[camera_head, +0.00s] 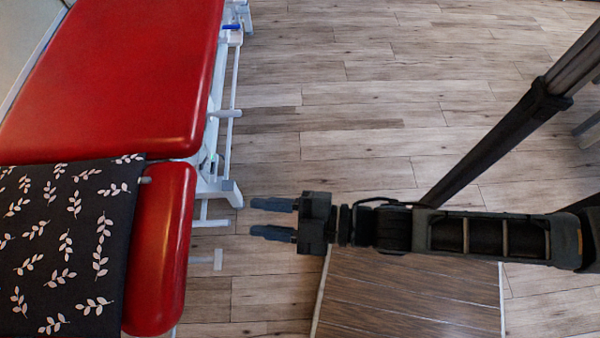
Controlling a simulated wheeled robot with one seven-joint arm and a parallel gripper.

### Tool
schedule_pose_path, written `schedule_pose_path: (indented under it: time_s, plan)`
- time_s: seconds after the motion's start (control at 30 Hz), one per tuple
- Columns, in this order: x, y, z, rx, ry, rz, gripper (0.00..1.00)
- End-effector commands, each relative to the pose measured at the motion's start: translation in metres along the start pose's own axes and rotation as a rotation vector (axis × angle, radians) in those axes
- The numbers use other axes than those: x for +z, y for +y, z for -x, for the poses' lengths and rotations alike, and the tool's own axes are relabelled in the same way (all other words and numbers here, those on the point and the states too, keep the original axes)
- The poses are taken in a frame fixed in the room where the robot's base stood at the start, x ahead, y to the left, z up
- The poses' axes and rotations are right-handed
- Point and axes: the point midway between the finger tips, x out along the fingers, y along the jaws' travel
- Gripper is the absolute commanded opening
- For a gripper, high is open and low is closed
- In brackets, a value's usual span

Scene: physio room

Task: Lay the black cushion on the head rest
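The black cushion (62,250) with white leaf sprigs lies on the red head rest (160,248) at the lower left. It covers much of the head rest; the right part of the red pad shows bare. The cushion's far edge reaches the gap by the main red pad, and its left side is cut off by the picture edge. My gripper (272,219) is to the right of the head rest, apart from it and from the cushion. Its two fingers point left, are spread open, and hold nothing.
The long red pad of the treatment table (110,80) fills the upper left, on a white metal frame (215,188). A dark brown wooden surface (400,295) lies below my arm at the bottom. The wood floor (330,120) is clear in the upper middle.

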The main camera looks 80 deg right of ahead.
Motion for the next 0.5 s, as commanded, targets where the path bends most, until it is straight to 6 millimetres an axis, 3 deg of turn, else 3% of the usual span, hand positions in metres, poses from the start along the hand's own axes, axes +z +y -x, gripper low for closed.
schedule_pose_path:
  time_s: [0.03, 0.2, 0.33, 0.5]
  plan:
    - [-0.008, 0.010, 0.022, 0.000, -0.031, -0.084, 0.40]
    - [-0.038, 0.045, 0.072, 0.016, -0.120, -0.371, 0.40]
    - [-0.059, 0.067, 0.097, 0.027, -0.170, -0.542, 0.40]
    - [-0.075, 0.082, 0.110, 0.036, -0.202, -0.661, 0.40]
